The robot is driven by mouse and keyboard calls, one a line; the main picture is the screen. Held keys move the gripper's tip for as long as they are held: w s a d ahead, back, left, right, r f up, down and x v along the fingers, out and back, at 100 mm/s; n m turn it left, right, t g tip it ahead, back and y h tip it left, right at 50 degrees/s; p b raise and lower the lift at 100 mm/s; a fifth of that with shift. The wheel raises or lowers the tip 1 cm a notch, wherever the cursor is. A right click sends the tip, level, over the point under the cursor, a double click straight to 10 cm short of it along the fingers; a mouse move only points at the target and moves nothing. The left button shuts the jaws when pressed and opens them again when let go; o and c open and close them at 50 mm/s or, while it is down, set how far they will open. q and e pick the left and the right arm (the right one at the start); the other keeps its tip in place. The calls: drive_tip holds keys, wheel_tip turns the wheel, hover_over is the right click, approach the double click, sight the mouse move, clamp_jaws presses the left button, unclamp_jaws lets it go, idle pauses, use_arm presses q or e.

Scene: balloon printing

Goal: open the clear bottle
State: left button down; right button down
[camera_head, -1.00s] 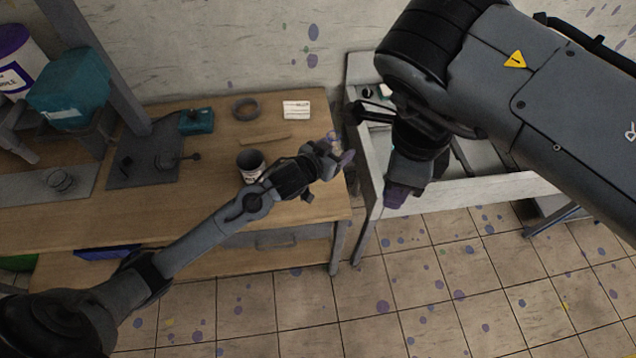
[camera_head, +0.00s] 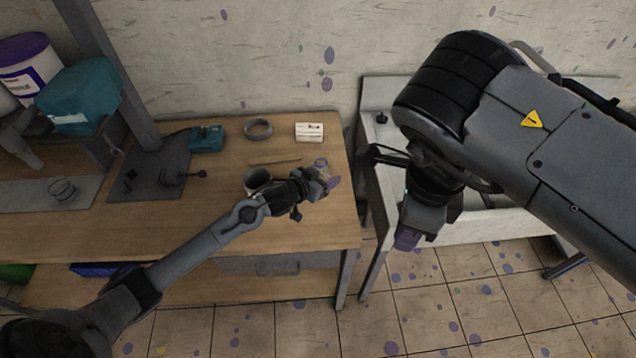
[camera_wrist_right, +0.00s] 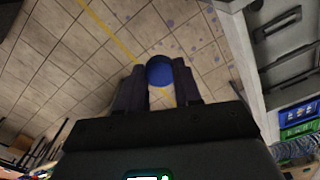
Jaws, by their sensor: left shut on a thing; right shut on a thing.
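My left gripper (camera_head: 325,180) is over the right end of the wooden table and shut on a small clear object with a faint bluish-purple rim, which looks like the clear bottle (camera_head: 321,162). Its fingers hide much of it. My right gripper (camera_head: 418,235) is to the right of it, past the table edge, pointing down above the tiled floor. In the right wrist view its fingers (camera_wrist_right: 158,88) are shut on a round blue piece that looks like a bottle cap (camera_wrist_right: 160,71). In the head view the fingers hide this cap. The two grippers are apart.
A dark cup (camera_head: 257,179) stands on the table (camera_head: 200,225) close behind my left forearm. A grey ring (camera_head: 258,129), a white card (camera_head: 309,131) and a teal box (camera_head: 207,139) lie at the back. A pale sink bench (camera_head: 480,228) stands beside my right gripper.

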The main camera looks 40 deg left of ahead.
use_arm(q)
drive_tip(key=shift+w+a+f+b, duration=0.15)
drive_tip(key=shift+a+f, duration=0.3)
drive_tip(key=shift+f, duration=0.5)
drive_tip(key=shift+w+a+f+b, duration=0.15)
drive_tip(key=shift+a+f, duration=0.35)
drive_tip(key=shift+f, duration=0.45)
drive_tip(key=shift+w+a+f+b, duration=0.15)
drive_tip(key=shift+a+f, duration=0.3)
drive_tip(key=shift+f, duration=0.5)
drive_tip(key=shift+s+f, duration=0.1)
drive_tip(key=shift+c, duration=1.2)
unclamp_jaws()
drive_tip(key=shift+f, duration=0.1)
